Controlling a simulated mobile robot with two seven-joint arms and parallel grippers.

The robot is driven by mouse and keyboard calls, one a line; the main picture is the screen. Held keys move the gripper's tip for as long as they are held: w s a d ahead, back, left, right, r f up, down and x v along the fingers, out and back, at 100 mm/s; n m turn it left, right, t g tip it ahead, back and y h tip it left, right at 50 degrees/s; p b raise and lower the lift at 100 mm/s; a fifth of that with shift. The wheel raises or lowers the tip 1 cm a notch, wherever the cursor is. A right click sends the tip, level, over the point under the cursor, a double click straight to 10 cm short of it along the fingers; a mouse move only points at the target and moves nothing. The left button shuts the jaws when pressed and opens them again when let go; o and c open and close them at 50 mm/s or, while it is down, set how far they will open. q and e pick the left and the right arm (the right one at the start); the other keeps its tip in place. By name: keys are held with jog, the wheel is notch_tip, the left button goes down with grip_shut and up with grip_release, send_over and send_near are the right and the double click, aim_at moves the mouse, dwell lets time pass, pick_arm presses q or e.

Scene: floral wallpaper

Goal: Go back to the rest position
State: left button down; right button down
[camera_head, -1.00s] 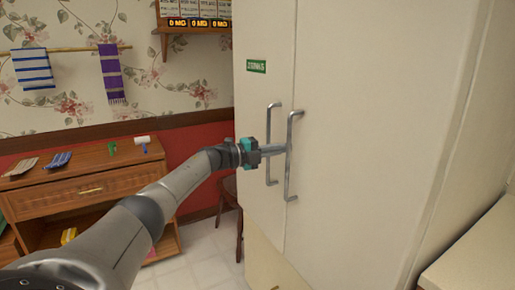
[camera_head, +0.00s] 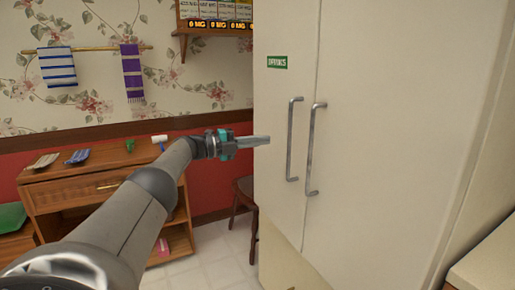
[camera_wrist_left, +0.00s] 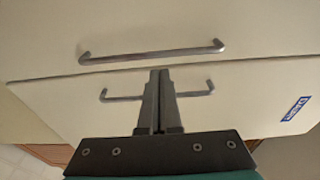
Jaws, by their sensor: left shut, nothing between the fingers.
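My left gripper (camera_head: 255,141) is shut and empty. It points right in the head view, in front of the left edge of a tall cream cabinet (camera_head: 390,120) and left of its two metal handles. The left handle (camera_head: 293,140) and the right handle (camera_head: 313,150) are both vertical bars. The cabinet doors look closed. In the left wrist view, my left gripper's fingers (camera_wrist_left: 157,105) are together, with the handles (camera_wrist_left: 150,53) beyond them. I see no contact with the handles. My right gripper is out of view.
A wooden dresser (camera_head: 95,189) with brushes and a small roller stands at the left. A dark wooden stool (camera_head: 243,192) is beside the cabinet. Towels hang on a wall rail (camera_head: 95,48). A pale counter edge (camera_head: 487,262) is at the lower right. Tiled floor shows between dresser and cabinet.

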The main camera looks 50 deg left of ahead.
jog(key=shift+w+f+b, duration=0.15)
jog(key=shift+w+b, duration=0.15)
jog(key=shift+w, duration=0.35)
